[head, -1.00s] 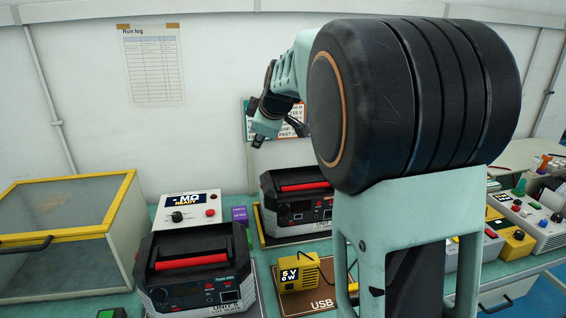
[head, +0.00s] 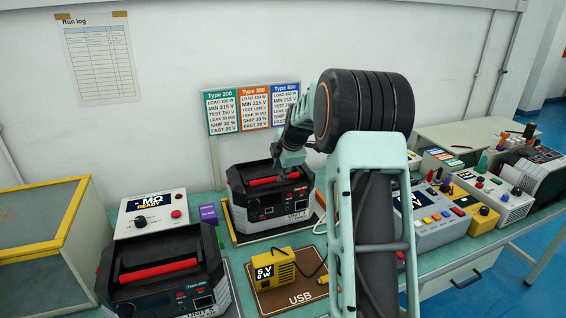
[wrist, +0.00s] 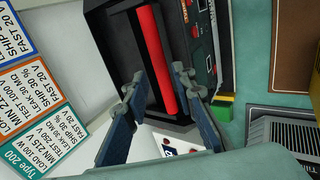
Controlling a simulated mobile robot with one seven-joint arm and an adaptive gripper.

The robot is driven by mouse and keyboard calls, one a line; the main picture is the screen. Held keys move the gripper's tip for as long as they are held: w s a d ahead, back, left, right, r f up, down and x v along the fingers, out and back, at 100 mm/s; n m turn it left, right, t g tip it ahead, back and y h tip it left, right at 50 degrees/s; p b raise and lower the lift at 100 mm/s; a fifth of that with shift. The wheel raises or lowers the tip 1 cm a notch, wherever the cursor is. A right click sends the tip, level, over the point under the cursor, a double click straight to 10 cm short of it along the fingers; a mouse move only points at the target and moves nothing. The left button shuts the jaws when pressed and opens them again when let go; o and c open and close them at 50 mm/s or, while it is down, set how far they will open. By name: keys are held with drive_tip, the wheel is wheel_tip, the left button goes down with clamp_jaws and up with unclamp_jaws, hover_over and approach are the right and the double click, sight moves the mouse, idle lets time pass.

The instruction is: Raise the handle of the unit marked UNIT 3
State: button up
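Two black-and-grey units with red bar handles show in the head view. The rear unit (head: 262,212) stands in the middle with its red handle (head: 268,182) lying low across the top. Its front label starts with UNIT, but I cannot read the number surely. The front unit (head: 165,280) at lower left also has its red handle (head: 158,268) down; its number is not readable. My gripper (head: 289,170) is above the right part of the rear unit's handle. In the wrist view my gripper (wrist: 160,85) is open, fingers on either side of the red handle (wrist: 155,62); contact cannot be told.
A white meter (head: 150,212) stands behind the front unit. A yellow USB load box (head: 274,268) with a cable sits right of it. Type cards (head: 253,108) stand behind the rear unit. A yellow-framed case (head: 40,235) is at left; several instruments stand at right.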

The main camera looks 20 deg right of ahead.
sight(278, 186)
drive_tip(key=shift+p+x, duration=0.35)
drive_tip(key=shift+x, duration=2.2)
drive_tip(key=shift+r, duration=0.1)
drive_tip(key=c, duration=0.6)
